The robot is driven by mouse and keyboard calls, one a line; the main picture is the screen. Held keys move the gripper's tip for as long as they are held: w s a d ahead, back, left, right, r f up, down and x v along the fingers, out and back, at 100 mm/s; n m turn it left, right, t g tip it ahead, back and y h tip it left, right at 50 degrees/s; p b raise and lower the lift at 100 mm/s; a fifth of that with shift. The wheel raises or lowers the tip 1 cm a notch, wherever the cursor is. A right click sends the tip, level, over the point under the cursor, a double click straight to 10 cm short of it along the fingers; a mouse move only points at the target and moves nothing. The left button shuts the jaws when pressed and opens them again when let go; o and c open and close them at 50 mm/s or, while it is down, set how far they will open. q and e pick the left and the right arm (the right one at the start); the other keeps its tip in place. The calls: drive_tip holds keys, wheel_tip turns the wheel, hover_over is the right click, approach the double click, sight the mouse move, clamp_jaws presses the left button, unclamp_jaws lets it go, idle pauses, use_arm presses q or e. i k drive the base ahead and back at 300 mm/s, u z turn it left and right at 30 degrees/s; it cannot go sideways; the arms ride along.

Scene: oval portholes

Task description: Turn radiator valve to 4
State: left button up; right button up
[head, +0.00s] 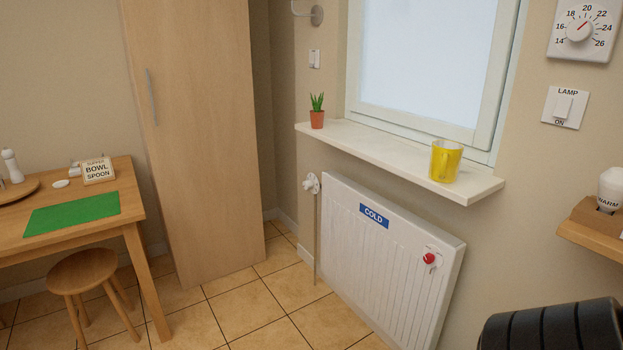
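A white radiator (370,265) with a blue COLD label (374,216) is on the wall under the window sill. A white valve-like fitting (311,183) sits at its upper left, above a thin vertical pipe. A red knob (429,258) is on the upper right of the radiator's front, with a pale plate around it. I cannot read any numbers on either, so their settings cannot be told. Neither of my grippers is in view.
The sill (400,155) holds a potted plant (317,115) and a yellow mug (445,163). A wall dial (580,28) and a LAMP switch (564,107) are at right, above a wooden shelf (590,234). A tall cabinet (200,140), table (130,200) and stool (83,268) are left. Tiled floor before the radiator is clear.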

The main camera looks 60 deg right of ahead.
sight(309, 184)
drive_tip(key=z, duration=0.55)
drive_tip(key=i, duration=2.35)
drive_tip(key=z, duration=1.95)
drive_tip(key=i, duration=1.05)
drive_tip(key=z, duration=1.05)
